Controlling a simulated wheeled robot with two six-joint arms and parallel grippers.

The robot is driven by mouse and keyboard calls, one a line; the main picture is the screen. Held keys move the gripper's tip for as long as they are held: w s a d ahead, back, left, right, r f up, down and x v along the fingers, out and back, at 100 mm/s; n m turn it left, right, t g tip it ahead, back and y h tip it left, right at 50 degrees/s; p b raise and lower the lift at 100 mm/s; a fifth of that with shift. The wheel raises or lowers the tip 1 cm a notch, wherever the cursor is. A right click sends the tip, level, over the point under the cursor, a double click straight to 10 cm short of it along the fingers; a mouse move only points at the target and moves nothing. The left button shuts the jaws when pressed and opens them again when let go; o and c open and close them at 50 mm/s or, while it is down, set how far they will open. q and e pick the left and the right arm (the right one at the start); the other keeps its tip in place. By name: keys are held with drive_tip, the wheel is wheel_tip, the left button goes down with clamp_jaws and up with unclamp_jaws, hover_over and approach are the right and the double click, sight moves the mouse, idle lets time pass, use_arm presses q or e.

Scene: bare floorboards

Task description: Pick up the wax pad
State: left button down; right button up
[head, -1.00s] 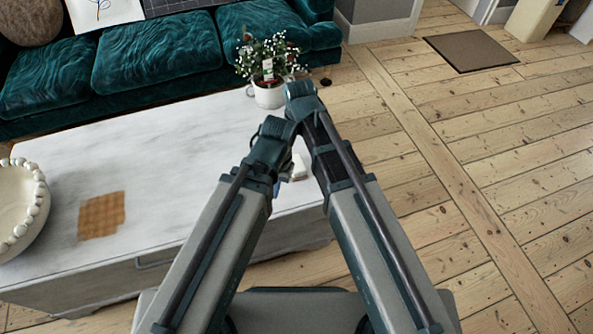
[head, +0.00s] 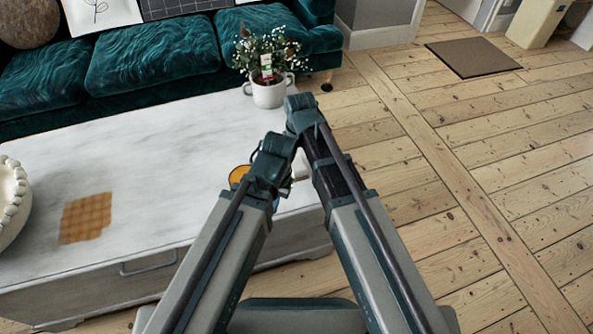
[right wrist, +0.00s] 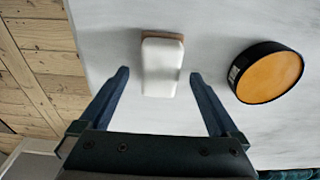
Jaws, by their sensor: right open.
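The wax pad, a white rounded block with a tan backing (right wrist: 163,72), lies on the pale tabletop in the right wrist view. My right gripper (right wrist: 160,74) is open, its two dark fingers on either side of the near part of the pad. There are gaps on both sides, and I cannot tell how high the fingertips are above the table. The head view mostly hides the pad behind my arms. My left gripper's fingers do not show; only the left arm does.
A round black tin of orange wax (right wrist: 268,72) sits right of the pad; it shows partly in the head view (head: 238,176). The tabletop (head: 150,150) also holds a potted plant (head: 268,92), a beaded bowl (head: 12,195) and a brown square patch (head: 86,218). A sofa (head: 150,55) stands behind.

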use_arm(q)
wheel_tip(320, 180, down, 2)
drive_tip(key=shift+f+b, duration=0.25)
drive_tip(key=shift+b, duration=0.45)
use_arm(e)
wheel_tip(320, 180, down, 2)
drive_tip(key=shift+w+f, duration=0.15)
drive_tip(key=shift+f, duration=0.1)
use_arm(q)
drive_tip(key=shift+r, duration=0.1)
use_arm(e)
drive_tip(key=shift+r, duration=0.1)
clamp_jaws()
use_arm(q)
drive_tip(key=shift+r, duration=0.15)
use_arm(e)
drive_tip(key=shift+r, duration=0.15)
